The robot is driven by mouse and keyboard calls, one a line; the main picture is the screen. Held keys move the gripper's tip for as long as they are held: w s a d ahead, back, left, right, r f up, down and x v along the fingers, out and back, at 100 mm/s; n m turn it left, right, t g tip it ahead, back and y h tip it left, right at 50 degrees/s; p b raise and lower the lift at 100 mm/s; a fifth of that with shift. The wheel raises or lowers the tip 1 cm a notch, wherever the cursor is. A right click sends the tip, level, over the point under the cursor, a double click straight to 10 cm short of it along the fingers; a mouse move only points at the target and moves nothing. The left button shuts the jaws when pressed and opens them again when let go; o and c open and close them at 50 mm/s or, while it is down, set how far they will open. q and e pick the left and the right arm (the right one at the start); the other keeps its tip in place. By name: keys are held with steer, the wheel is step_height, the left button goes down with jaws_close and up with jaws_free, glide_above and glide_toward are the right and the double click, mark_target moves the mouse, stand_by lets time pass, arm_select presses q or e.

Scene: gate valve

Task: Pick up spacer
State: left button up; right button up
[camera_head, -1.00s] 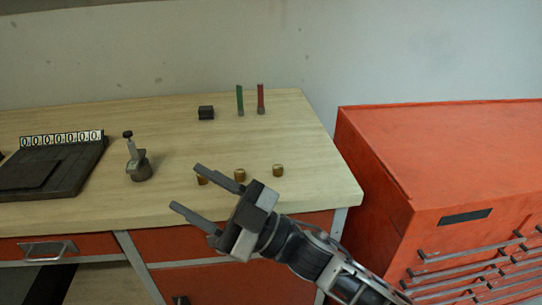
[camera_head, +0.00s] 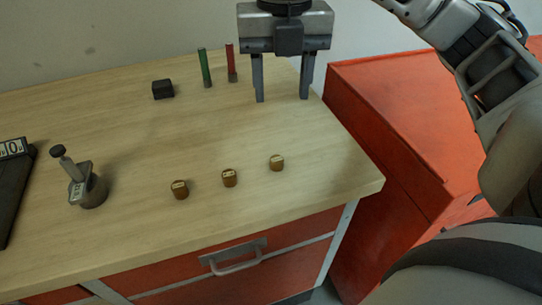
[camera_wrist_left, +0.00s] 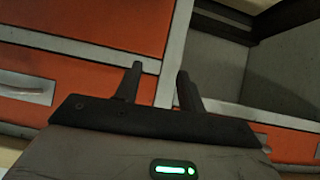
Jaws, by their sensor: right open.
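Three small brass-coloured cylinders stand apart in a slanting row near the front right of the wooden bench top: a left one (camera_head: 180,190), a middle one (camera_head: 229,178) and a right one (camera_head: 276,163). They look like the spacers, but nothing labels them. My right gripper (camera_head: 282,98) is open and empty. It points down over the back right of the bench, beyond the right cylinder in the picture. My left gripper (camera_wrist_left: 160,70) shows only in the left wrist view, fingers apart and empty, in front of orange drawer fronts.
A green rod (camera_head: 205,68), a red rod (camera_head: 231,63) and a black block (camera_head: 163,89) stand at the back. A metal part with a black knob (camera_head: 88,190) is at left. An orange cabinet (camera_head: 350,130) is right of the bench. The bench middle is clear.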

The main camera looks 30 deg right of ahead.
steer(key=b, duration=0.2)
glide_above(277, 159)
steer(key=f, duration=0.9)
steer(key=shift+s+d, duration=0.1)
steer(key=shift+d, duration=0.1)
steer(key=shift+a+f+p, duration=0.15)
steer(key=shift+f+p, duration=0.1)
steer(key=shift+f, duration=1.1)
steer(key=shift+a+f+p, duration=0.1)
steer(key=shift+f+p, duration=0.1)
steer(key=shift+f, duration=1.15)
steer(key=shift+c, duration=0.3)
jaws_close()
